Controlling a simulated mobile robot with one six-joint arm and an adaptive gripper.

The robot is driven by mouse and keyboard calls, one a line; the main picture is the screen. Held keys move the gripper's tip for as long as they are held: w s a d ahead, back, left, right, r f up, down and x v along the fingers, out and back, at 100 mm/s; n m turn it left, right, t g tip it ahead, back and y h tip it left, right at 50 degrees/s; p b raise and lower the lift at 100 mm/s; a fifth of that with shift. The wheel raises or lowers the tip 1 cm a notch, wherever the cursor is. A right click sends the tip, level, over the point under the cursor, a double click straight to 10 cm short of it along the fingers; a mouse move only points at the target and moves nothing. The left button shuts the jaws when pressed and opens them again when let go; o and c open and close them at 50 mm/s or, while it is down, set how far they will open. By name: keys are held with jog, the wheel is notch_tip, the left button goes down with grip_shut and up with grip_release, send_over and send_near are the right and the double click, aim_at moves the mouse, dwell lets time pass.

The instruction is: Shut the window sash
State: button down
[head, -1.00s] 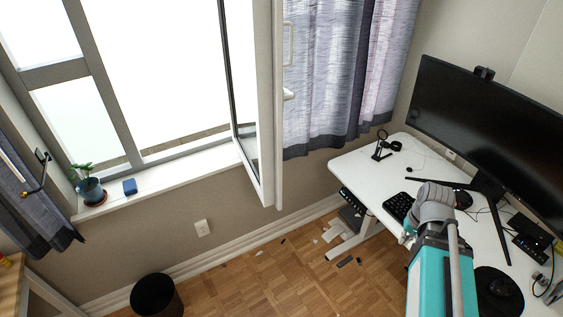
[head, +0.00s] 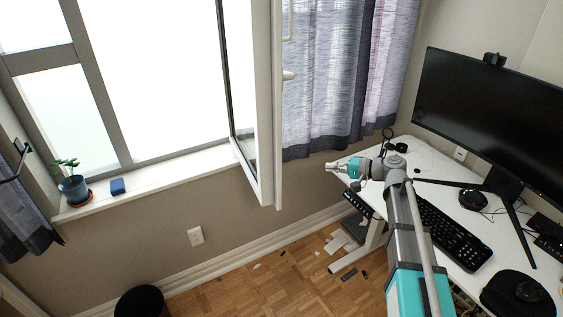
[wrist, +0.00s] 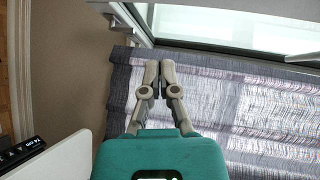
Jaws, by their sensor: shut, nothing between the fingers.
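The window sash (head: 264,110) is a white-framed casement that stands swung open into the room, at a wide angle to the window frame (head: 112,110). Its handle (head: 288,76) is on the side facing the curtain. My gripper (head: 330,167) is to the right of the sash's lower corner in the head view, apart from it, over the left end of the desk. In the wrist view my gripper (wrist: 158,64) has its fingers together with nothing between them, in front of the grey curtain. The sash's lower edge and glass (wrist: 225,28) cross the top of the wrist view.
The grey curtain (head: 325,90) hangs behind the sash. A black bin (head: 140,303) is on the floor.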

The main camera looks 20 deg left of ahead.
jog(key=w+a+r+y, duration=0.1)
jog(key=w+a+y+b, duration=0.1)
jog(key=w+a, duration=0.1)
jog(key=shift+r+m+y+b, duration=0.3)
jog(key=shift+r, duration=0.1)
jog(key=shift+a, duration=0.1)
jog(key=s+a, duration=0.2)
jog(key=a, duration=1)
jog(key=shift+s+a, duration=0.2)
jog(key=shift+a, duration=0.2)
